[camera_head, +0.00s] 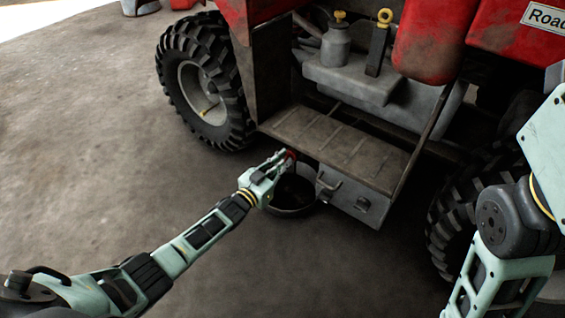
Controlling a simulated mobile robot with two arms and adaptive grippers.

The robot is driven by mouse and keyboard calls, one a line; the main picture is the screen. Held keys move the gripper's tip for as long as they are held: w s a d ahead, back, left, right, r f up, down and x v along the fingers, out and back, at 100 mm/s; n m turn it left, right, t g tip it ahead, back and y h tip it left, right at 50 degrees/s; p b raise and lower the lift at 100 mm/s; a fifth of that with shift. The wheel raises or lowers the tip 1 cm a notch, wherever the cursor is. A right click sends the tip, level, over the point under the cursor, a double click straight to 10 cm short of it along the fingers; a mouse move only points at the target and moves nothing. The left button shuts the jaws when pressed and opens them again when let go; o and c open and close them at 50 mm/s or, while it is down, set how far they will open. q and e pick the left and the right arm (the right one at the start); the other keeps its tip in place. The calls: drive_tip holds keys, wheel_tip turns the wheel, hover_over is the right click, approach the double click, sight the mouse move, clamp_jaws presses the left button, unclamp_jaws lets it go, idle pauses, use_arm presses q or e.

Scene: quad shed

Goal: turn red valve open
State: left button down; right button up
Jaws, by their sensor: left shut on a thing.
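The red valve (291,154) shows as a small red spot below the front edge of the vehicle's step plate, mostly hidden by my gripper. My left gripper (283,159) is at the valve, with its fingers shut on it. How far the valve is turned cannot be made out. My right arm comes in at the right edge, and its gripper is out of the picture.
A dark round pan (292,209) stands on the floor below the left gripper. A metal box (353,197) with a handle hangs under the step plate (345,148). Large tyres stand left (205,83) and right (462,205). The concrete floor at left is clear.

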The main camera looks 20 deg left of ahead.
use_arm(q)
drive_tip(key=shift+f+n, duration=0.1)
drive_tip(key=shift+n, duration=0.4)
drive_tip(key=c, duration=1.8)
unclamp_jaws()
drive_tip(key=v, duration=1.2)
